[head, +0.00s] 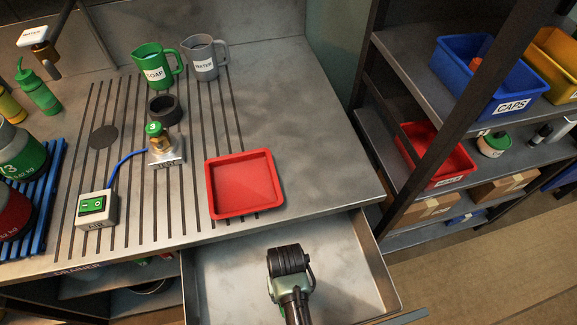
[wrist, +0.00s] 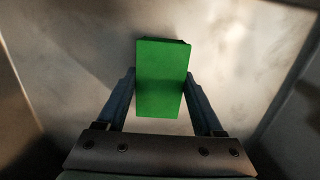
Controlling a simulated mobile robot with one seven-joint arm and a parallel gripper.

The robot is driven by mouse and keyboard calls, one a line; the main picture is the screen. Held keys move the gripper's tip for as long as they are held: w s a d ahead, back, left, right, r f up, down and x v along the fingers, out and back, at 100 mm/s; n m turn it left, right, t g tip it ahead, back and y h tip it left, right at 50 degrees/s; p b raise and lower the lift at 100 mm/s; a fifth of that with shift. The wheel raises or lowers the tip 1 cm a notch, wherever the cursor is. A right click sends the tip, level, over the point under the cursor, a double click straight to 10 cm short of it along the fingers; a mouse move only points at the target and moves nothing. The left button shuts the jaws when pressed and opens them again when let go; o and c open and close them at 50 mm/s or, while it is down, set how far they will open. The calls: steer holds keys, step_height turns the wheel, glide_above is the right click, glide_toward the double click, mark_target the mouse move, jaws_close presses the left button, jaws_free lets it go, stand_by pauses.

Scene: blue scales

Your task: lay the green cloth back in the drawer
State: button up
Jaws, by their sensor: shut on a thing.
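The green cloth (wrist: 160,80) shows in the wrist view as a folded green block between the two fingers of my gripper (wrist: 159,98). The fingers are shut on its sides. In the head view my gripper (head: 290,262) is over the open drawer (head: 215,275), and the cloth is hidden behind my arm. The drawer's bare metal floor and side walls show around the cloth in the wrist view. I cannot tell whether the cloth touches the drawer floor.
A red tray (head: 243,183) lies on the worktop just behind the drawer. A valve fitting (head: 162,148), a switch box (head: 96,208), a green soap jug (head: 155,66) and a grey water jug (head: 203,60) stand on the worktop. Shelves with bins (head: 490,75) stand at the right.

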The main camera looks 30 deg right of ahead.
steer(key=shift+f, duration=0.45)
steer(key=shift+f, duration=0.1)
steer(key=o, duration=1.4)
steer(key=shift+f, duration=0.1)
steer(key=shift+c, duration=0.2)
step_height(320, 180, up, 12)
steer(key=p, duration=0.1)
steer(key=shift+w+d+r+p, duration=0.2)
steer(key=shift+w+p, duration=0.1)
steer(key=shift+w, duration=0.15)
